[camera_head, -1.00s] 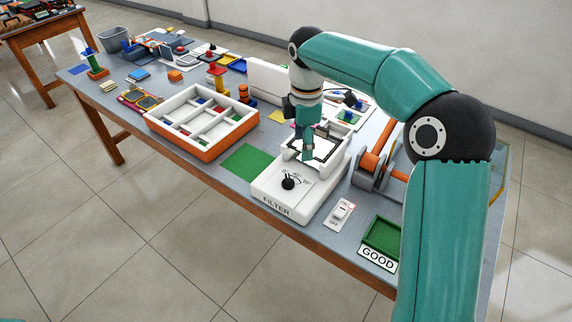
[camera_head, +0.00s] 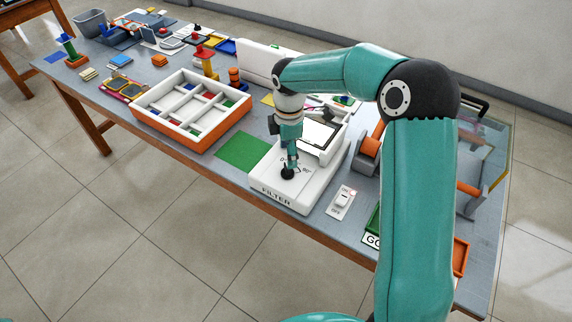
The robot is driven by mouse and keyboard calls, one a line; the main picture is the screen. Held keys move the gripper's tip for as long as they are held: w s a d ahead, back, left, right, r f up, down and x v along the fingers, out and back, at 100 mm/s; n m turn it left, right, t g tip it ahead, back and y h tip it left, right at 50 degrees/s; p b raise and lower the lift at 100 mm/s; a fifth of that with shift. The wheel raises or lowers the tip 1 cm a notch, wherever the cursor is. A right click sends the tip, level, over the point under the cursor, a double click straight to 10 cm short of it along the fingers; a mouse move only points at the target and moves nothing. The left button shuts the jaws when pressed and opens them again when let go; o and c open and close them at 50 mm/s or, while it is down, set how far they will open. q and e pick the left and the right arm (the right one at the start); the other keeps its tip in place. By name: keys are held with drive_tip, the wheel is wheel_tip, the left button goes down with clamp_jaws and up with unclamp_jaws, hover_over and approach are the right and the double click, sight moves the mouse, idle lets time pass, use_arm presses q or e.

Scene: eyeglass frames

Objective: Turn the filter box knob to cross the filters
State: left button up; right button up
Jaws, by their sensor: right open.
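The white filter box (camera_head: 268,186), lettered FILTER on its front, stands near the table's front edge. Its black knob (camera_head: 287,173) sits on the low front part, and the dial marks beside it are partly hidden by my gripper. My right gripper (camera_head: 290,163) is open and points down directly above the knob. I cannot tell whether its fingers touch the knob. Behind it is the box's raised part with a pale, dark-edged window (camera_head: 319,133). My left gripper is not in view.
A green mat (camera_head: 243,151) and an orange-and-white compartment tray (camera_head: 205,138) lie left of the box. An ON/OFF switch (camera_head: 341,200) stands close on its right. An orange roller device (camera_head: 368,150) is farther right. My right arm hides part of the green GOOD tray (camera_head: 373,222).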

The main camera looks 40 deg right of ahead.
sight(287, 170)
drive_tip(key=shift+f, duration=2.8)
